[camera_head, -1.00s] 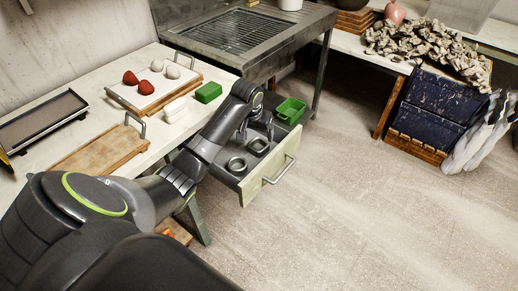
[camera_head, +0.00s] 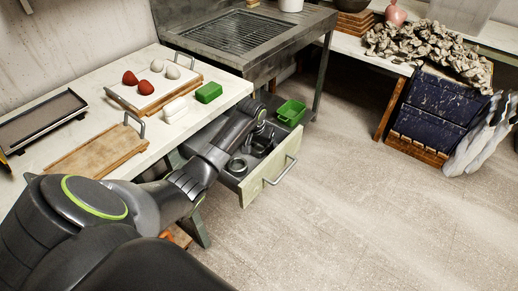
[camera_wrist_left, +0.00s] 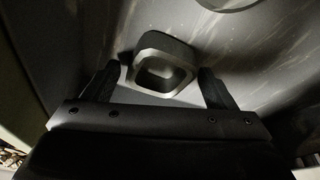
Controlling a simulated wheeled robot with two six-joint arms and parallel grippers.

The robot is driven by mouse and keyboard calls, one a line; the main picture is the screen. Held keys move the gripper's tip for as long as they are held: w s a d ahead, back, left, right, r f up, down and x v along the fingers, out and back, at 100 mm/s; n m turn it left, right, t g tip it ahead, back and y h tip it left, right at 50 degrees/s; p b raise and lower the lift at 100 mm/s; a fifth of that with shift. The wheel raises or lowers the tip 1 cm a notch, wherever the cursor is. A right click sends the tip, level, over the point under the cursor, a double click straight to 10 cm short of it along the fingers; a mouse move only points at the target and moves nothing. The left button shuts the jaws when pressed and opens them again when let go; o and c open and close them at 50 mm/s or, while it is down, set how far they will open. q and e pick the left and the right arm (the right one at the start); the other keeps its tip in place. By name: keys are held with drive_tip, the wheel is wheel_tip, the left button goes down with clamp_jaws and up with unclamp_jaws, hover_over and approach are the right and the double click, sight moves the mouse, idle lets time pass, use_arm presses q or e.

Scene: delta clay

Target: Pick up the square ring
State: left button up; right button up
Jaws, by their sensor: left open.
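The square ring (camera_wrist_left: 161,68) is a grey metal frame with rounded corners, lying on the drawer floor in the left wrist view. My left gripper (camera_wrist_left: 160,84) is open, with one finger on each side of the ring; I cannot tell whether either touches it. In the head view my left gripper (camera_head: 263,138) reaches down into the open drawer (camera_head: 252,187), and it mostly hides the ring there. A ring-shaped metal piece (camera_head: 238,167) lies nearer the drawer's left side. My right gripper is not in view.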

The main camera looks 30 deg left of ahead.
use_arm(q)
drive_tip(key=c, duration=1.1)
wheel_tip(320, 180, up, 10)
drive_tip(key=shift+r+p, duration=0.1)
drive_tip(key=shift+p, duration=0.5)
drive_tip(key=shift+c, duration=0.2)
